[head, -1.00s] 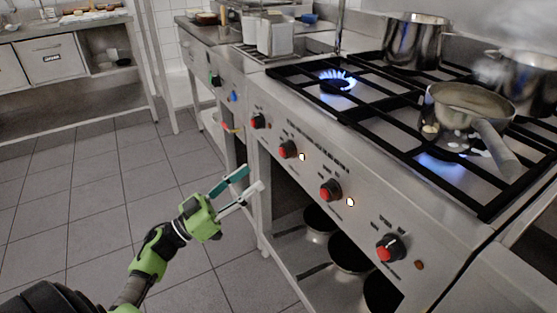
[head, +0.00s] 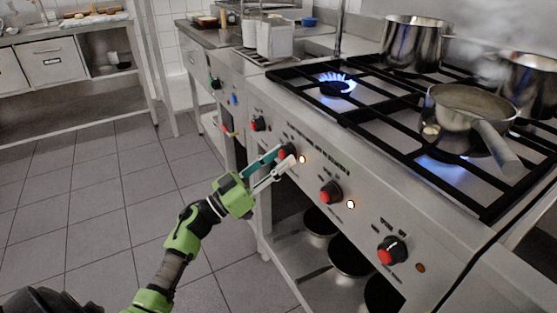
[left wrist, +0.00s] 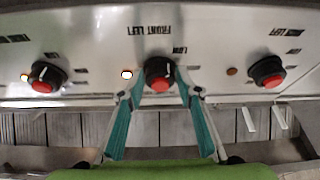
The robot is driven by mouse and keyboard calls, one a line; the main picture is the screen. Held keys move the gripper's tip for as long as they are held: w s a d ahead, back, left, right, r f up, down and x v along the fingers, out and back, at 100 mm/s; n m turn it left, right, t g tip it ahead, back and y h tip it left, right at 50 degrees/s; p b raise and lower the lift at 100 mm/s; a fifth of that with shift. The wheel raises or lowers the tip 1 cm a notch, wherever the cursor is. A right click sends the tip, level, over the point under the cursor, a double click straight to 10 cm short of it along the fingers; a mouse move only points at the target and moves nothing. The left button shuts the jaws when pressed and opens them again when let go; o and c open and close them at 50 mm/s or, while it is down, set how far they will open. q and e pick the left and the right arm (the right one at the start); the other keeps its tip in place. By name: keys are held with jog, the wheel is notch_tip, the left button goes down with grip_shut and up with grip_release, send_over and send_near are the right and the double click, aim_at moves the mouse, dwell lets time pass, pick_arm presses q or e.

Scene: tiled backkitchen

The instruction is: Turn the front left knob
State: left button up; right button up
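The front left knob (head: 287,148) is black with a red face and sits on the steel front panel of the stove. My left gripper (head: 285,160) is at this knob. Its two fingers are apart, with the tips (left wrist: 160,92) on either side of the knob's lower part. I cannot tell whether they touch it. My right gripper is not in view.
Other knobs (head: 330,190) (head: 391,249) line the panel. A burner flame (head: 337,82) burns at the back left; blue flame glows under a saucepan (head: 470,105). A steaming pot (head: 530,80) stands behind. Pans (head: 350,254) sit on the shelf below. The floor at left is clear.

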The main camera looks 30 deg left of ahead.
pick_arm(q)
jog(key=c, duration=0.4)
jog(key=shift+c, duration=0.2)
